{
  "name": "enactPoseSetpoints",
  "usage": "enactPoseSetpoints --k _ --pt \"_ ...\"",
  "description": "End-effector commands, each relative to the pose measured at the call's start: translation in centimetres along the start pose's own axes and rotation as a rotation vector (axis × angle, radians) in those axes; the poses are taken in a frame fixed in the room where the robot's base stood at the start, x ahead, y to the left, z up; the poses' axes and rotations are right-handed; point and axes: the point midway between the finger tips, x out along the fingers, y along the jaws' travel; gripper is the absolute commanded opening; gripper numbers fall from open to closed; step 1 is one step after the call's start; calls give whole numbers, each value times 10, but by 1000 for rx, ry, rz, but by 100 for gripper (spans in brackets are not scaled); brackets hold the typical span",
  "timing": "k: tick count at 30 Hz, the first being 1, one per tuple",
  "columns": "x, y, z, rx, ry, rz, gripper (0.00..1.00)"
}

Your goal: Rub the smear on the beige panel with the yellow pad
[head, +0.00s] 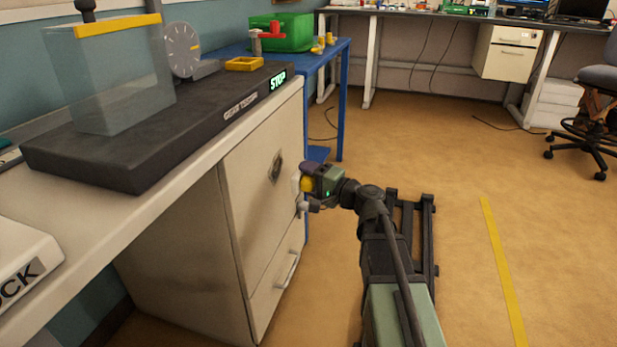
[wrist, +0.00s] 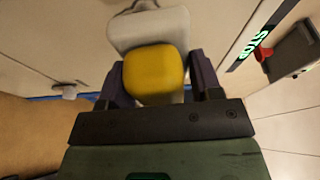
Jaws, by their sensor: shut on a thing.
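The beige panel (head: 250,200) is the upright front of the cabinet under the counter. A small dark smear (head: 277,167) with a paler middle marks its upper part. My gripper (head: 306,184) is shut on the yellow pad (head: 307,184), to the right of the smear and slightly lower in the head view. In the wrist view the yellow pad (wrist: 155,70) sits between the dark fingers, with a pale rounded block (wrist: 148,28) just beyond it. I cannot tell whether the pad side touches the panel. The smear is not discernible in the wrist view.
A metal handle (head: 288,270) sticks out from the lower drawer. Above the panel, a black slab (head: 150,125) with a lit STOP sign (head: 278,81) lies on the counter. A blue table (head: 342,60) stands behind. Floor to the right is open.

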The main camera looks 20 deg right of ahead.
Motion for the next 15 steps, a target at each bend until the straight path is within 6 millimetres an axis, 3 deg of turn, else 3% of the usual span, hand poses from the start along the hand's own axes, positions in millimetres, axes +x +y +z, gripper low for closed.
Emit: enactPoseSetpoints --k 1,4,11,15 --pt "0 19 2 0 0 0 40" --pt "-1 28 2 0 0 0 40" --pt "2 25 3 0 -1 0 40" --pt "14 25 6 0 -2 0 40"
